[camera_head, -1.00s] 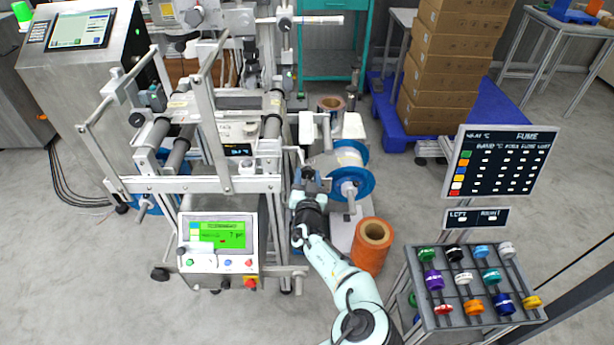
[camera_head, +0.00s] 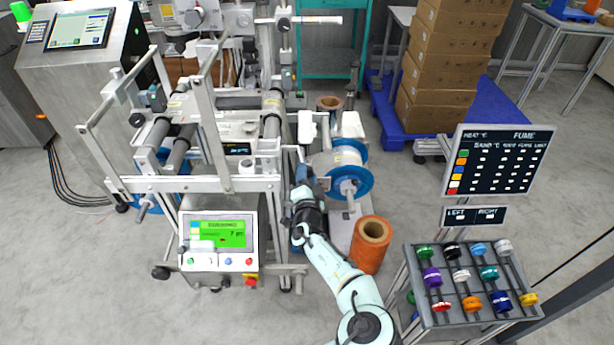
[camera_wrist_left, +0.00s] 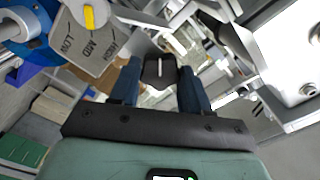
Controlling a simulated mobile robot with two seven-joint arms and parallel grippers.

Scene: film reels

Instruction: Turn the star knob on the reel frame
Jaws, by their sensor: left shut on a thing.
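The reel frame (camera_head: 235,184) is a grey metal machine left of centre in the head view. My left gripper (camera_head: 302,170) is at its right side, beside the blue-flanged reel. In the left wrist view my left gripper (camera_wrist_left: 160,85) has its two blue fingers on either side of a dark knob (camera_wrist_left: 159,70) with a white line on it. The fingers are shut on this knob. The gripper hides the knob in the head view. A grey plate (camera_wrist_left: 90,50) marked LOW, MID and HIGH with a yellow pointer is close by, upper left in the wrist view.
A blue-flanged reel (camera_head: 360,182) and an orange roll (camera_head: 370,246) stand just right of my gripper. A rack of coloured knobs (camera_head: 440,318) and a dark chart board (camera_head: 500,160) are farther right.

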